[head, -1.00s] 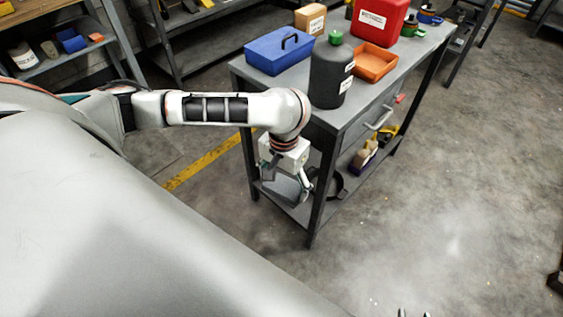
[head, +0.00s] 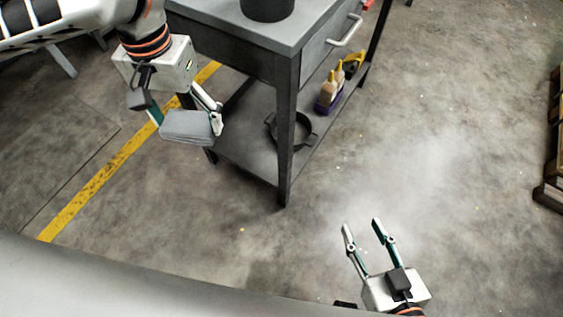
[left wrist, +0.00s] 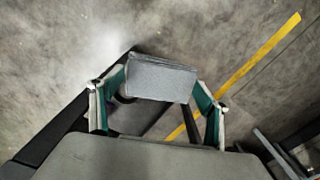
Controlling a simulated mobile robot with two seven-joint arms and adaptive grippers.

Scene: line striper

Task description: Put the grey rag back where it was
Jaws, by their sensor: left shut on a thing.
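The grey rag (head: 187,127) is a folded, flat block held between the fingers of my left gripper (head: 187,118). The left gripper is shut on it, in front of the workbench's left end in the head view. In the left wrist view the rag (left wrist: 160,80) spans between both fingers of the gripper (left wrist: 158,85). It looks to be off the lower shelf (head: 245,150), but its exact height over the shelf or floor I cannot tell. My right gripper (head: 362,227) is open and empty above the floor at the lower right.
The lower shelf holds a dark round pan-like thing (head: 291,131) and a purple caddy with bottles (head: 329,97). A bench leg (head: 285,140) stands right of the left gripper. A dark container (head: 267,8) is on the benchtop. The floor (head: 440,150) at right is clear.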

